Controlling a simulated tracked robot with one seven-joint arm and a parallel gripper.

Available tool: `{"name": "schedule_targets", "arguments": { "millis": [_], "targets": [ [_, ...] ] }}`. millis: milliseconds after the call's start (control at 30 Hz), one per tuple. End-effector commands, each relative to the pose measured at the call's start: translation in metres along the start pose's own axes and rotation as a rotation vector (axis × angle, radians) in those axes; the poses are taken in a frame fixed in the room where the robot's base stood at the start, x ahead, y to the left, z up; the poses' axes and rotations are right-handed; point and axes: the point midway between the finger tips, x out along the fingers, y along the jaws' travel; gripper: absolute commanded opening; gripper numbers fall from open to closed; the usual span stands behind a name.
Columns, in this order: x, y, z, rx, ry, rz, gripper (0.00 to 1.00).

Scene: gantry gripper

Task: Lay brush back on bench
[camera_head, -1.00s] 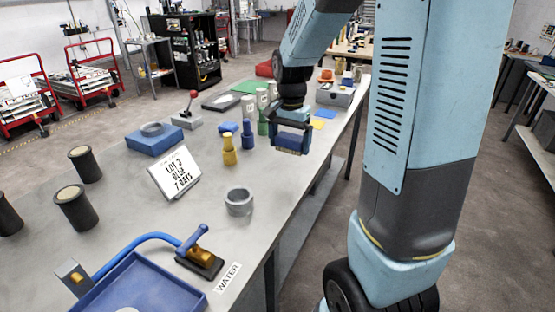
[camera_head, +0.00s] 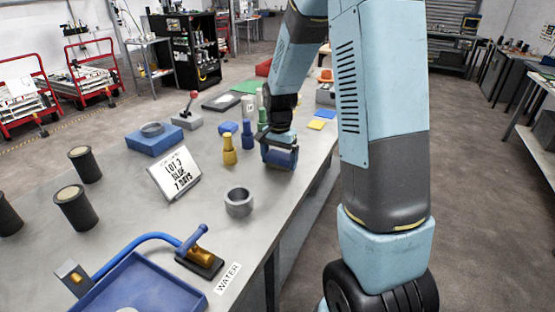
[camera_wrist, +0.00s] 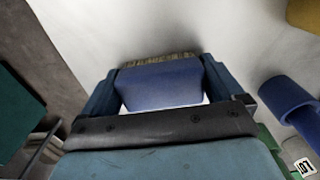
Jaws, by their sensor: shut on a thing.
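The brush (camera_head: 281,157) has a blue block, and its tan bristle edge shows in the wrist view, where the blue block (camera_wrist: 160,86) fills the space between my fingers. My gripper (camera_head: 279,149) is shut on the brush near the bench's right edge. The grey bench (camera_head: 262,202) lies under and around it, and its pale top (camera_wrist: 190,28) shows beyond the bristles. I cannot tell whether the brush touches the bench top.
A blue bottle (camera_head: 247,136) and a yellow bottle (camera_head: 229,150) stand just left of my gripper. A grey ring (camera_head: 239,202) and a sign (camera_head: 175,174) sit nearer. A blue tray (camera_head: 140,288) is at the front. Clear bench lies between gripper and ring.

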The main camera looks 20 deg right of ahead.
Motion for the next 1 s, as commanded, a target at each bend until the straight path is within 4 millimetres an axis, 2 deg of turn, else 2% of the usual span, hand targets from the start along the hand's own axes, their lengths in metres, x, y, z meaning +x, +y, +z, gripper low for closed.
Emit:
{"name": "schedule_targets", "arguments": {
  "millis": [333, 367, 400, 767, 1000],
  "targets": [
    [0.003, -0.001, 0.000, 0.000, 0.001, -0.001, 0.50],
    [0.003, -0.001, 0.000, -0.001, 0.002, -0.002, 0.96],
    [0.003, -0.001, 0.000, -0.001, 0.002, -0.002, 1.00],
    [-0.004, -0.001, 0.000, -0.001, 0.002, -0.002, 1.00],
    [-0.043, -0.002, 0.000, -0.002, 0.005, -0.005, 1.00]
  ]
}}
